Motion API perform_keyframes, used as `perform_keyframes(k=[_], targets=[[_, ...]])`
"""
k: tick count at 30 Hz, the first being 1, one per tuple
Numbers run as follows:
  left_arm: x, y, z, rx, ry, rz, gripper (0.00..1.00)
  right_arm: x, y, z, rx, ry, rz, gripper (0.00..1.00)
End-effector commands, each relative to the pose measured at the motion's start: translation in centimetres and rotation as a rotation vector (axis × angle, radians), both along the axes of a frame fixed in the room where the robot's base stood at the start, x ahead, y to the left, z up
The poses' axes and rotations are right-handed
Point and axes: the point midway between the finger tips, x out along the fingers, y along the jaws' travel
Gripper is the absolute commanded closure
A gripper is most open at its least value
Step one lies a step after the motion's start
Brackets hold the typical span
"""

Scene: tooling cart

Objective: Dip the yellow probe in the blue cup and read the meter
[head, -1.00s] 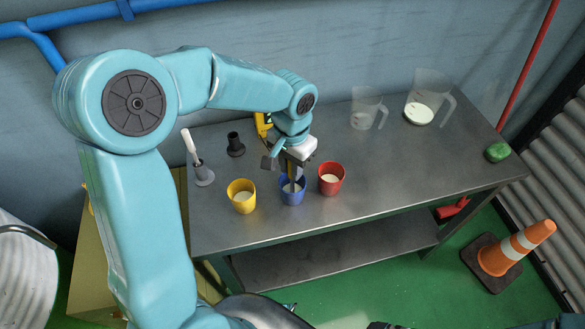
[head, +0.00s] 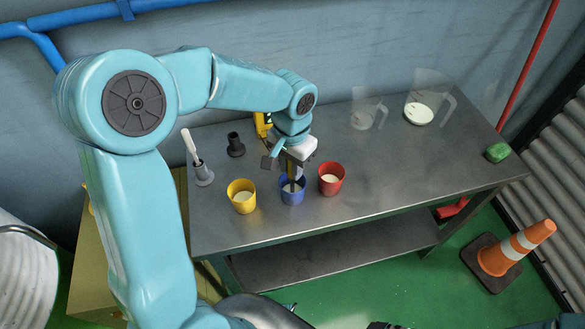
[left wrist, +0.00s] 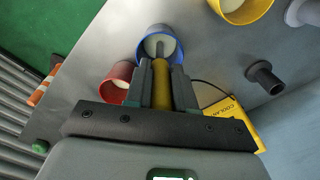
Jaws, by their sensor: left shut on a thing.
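The blue cup (head: 292,191) stands on the metal cart between the yellow and red cups; pale liquid shows inside. My left gripper (head: 291,165) is above it, shut on the yellow probe (left wrist: 161,85). The probe points down, and its grey tip reaches into the blue cup (left wrist: 141,48) in the left wrist view. Whether the tip touches the liquid is hard to tell. The yellow meter (head: 262,124) stands behind my gripper, partly hidden; in the left wrist view its yellow case (left wrist: 236,121) shows with a dark cable. Its reading is not visible. My right gripper is not in view.
A yellow cup (head: 242,197) and a red cup (head: 331,180) flank the blue one closely. A dark empty holder (head: 236,146) and a grey holder with a white-handled tool (head: 203,174) stand left. Two clear jugs and a green lump (head: 497,152) are right.

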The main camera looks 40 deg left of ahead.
Motion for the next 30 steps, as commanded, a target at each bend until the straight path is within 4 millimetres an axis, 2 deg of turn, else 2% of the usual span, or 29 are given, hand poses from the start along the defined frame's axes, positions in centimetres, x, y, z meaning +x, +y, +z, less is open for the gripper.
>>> perform_keyframes(k=[30], targets=[[0.0,0.0,8.8,0.0,-0.001,0.0,1.0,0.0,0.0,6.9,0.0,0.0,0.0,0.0]])
